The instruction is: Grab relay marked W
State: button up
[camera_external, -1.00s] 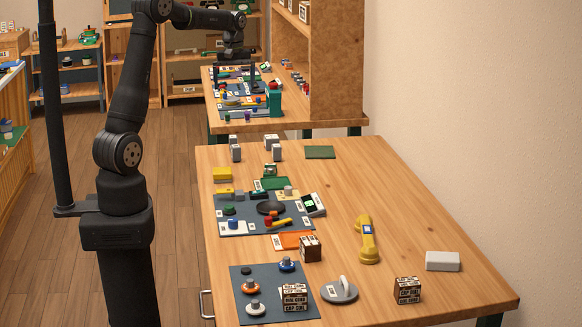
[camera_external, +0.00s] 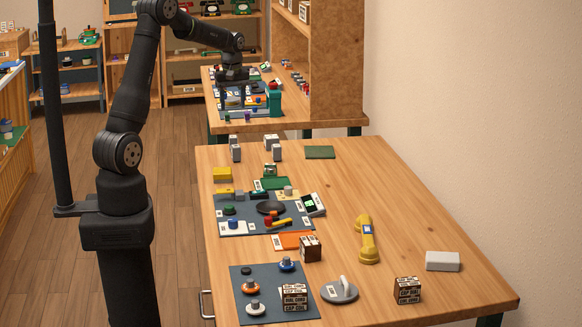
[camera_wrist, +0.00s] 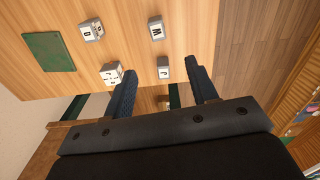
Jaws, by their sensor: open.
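Several small grey-white relays stand near the far end of the table. In the wrist view, one relay (camera_wrist: 156,29) at the upper middle bears a letter that looks like W, though it could be an M. In the external view it seems to be the front left relay (camera_external: 235,154). Other relays bear a D (camera_wrist: 91,30), what looks like a J (camera_wrist: 163,67) and an unclear mark (camera_wrist: 111,74). My gripper (camera_wrist: 160,68) is open and empty, its fingers spread apart. In the external view my gripper (camera_external: 232,92) hangs beyond the table's far edge, apart from the relays.
A green pad (camera_wrist: 47,52) lies beside the relays; it also shows in the external view (camera_external: 320,152). A yellow block (camera_external: 222,174) and a mat (camera_external: 222,204) with parts lie nearer. A second cluttered table (camera_external: 285,123) stands behind, below my gripper. Clear wood surrounds the relays.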

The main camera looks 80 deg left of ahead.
send_over(236, 146)
jog(key=f, duration=1.1)
jog(key=shift+s+a+f, duration=0.1)
jog(key=shift+s+f, duration=0.05)
jog(key=shift+s, duration=0.15)
jog(key=f, duration=0.5)
jog(key=shift+w+f, duration=0.1)
jog(key=shift+w, duration=0.15)
jog(key=c, duration=1.1)
